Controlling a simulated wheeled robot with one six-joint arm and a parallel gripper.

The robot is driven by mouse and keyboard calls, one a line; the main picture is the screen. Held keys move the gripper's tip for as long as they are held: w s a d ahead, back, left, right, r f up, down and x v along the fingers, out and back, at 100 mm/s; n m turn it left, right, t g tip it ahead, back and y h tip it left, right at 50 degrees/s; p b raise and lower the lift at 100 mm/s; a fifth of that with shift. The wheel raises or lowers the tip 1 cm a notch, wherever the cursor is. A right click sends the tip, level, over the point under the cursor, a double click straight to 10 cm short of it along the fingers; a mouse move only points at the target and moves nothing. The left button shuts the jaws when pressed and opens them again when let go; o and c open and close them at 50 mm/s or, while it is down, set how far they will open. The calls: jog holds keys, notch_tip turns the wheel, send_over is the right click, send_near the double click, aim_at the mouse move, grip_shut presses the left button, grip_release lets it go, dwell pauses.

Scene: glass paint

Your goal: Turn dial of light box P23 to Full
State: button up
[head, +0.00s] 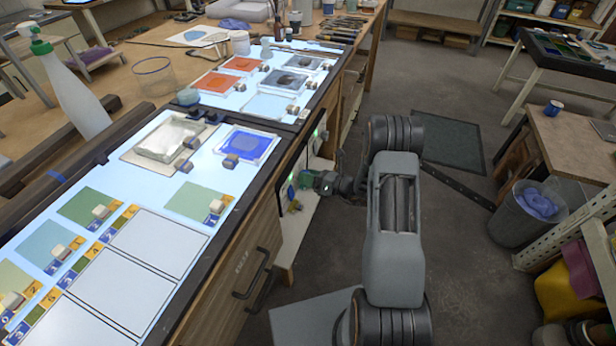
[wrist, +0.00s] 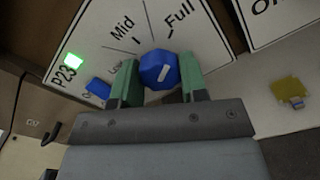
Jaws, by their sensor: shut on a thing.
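The blue dial (wrist: 158,70) sits on the white panel (wrist: 100,42) marked P23, with a lit green lamp (wrist: 74,60). "Mid" and "Full" are printed above the dial, each with a tick line; a third label at lower left is mostly hidden. The dial's short white mark slants up to the right; I cannot tell exactly which tick it lines up with. My gripper (wrist: 159,78) has its green fingers on both sides of the dial, shut on it. In the head view my gripper (head: 324,182) is at the bench's side panel; the dial is hidden there.
The lit bench top (head: 185,190) bears glass pieces. A drawer handle (head: 250,275) juts out nearby. A bin (head: 528,212) stands at right.

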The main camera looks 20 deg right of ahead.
jog(key=o, duration=0.9)
jog(key=shift+d, duration=0.1)
jog(key=v, duration=1.3)
jog(key=shift+s+d+b, duration=0.25)
jog(key=shift+s+b, duration=0.05)
jog(key=shift+b, duration=0.1)
